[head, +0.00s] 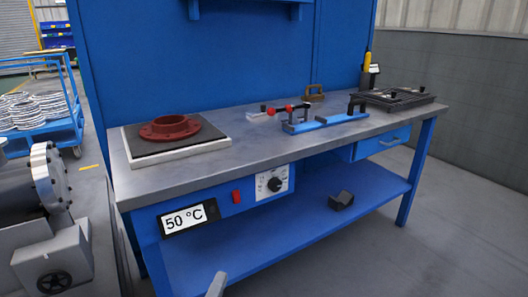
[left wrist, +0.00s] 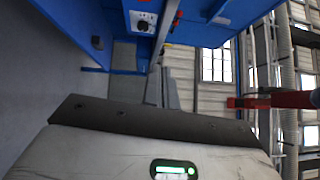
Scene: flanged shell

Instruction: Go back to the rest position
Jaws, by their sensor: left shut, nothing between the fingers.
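The red flanged shell (head: 170,127) sits flange down on the dark top of the heating plate (head: 180,149), at the left end of the blue workbench. My left gripper shows in the head view only as a grey tip (head: 217,285) at the bottom edge, in front of the bench and well apart from the shell. In the left wrist view its fingers (left wrist: 162,88) are together with nothing between them. My right gripper is in neither view.
The workbench (head: 250,128) carries a blue fixture (head: 325,122) with red-tipped parts and a dark tray (head: 393,98) at right. Its front panel has a 50 °C display (head: 188,217). A dark block (head: 341,200) lies on the lower shelf. A blue cart (head: 40,135) stands left.

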